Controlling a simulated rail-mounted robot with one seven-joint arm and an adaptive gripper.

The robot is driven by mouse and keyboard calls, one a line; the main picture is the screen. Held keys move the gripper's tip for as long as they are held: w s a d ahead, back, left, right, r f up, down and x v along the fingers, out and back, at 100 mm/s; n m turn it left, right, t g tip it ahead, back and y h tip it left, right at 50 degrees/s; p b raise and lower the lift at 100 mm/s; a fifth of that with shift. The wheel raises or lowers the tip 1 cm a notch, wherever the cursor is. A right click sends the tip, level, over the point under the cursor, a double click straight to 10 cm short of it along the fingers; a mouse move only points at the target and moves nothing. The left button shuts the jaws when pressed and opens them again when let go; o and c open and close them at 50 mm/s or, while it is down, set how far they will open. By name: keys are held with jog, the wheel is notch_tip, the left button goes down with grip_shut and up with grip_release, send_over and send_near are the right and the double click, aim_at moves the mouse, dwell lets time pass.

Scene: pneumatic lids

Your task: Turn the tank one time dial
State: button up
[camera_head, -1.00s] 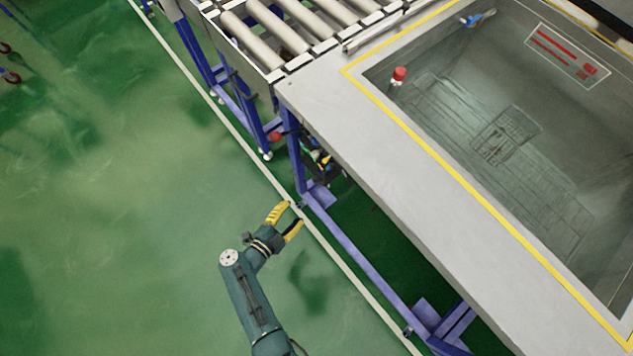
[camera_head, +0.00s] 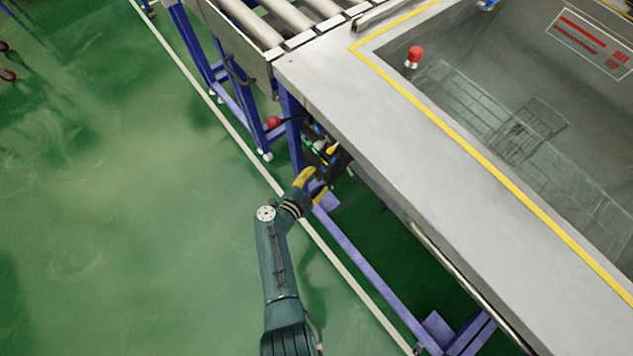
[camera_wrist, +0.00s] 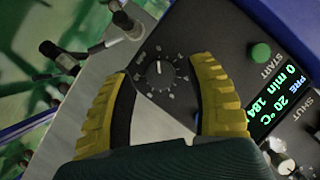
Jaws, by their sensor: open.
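The time dial (camera_wrist: 159,72) is a round black knob with a white pointer mark and a ring of markings on a dark control panel (camera_wrist: 205,35) in the wrist view. My gripper (camera_wrist: 167,70) has its two yellow fingers spread, one on each side of the dial in the picture, with nothing between them. Whether the fingertips touch the panel cannot be told. In the head view my gripper (camera_head: 314,181) is beside the dark control unit (camera_head: 325,155) under the tank's edge. The dial itself is too small to make out there.
A green START button (camera_wrist: 260,53), a lit display (camera_wrist: 276,103) and a SHUT knob (camera_wrist: 284,167) lie right of the dial. Black levers (camera_wrist: 62,57) stand at left. The grey tank rim (camera_head: 400,140) overhangs the unit, above a blue frame (camera_head: 345,243). Open green floor lies left.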

jog(key=shift+w+d, duration=0.1)
jog(key=shift+w, duration=0.05)
grip_shut()
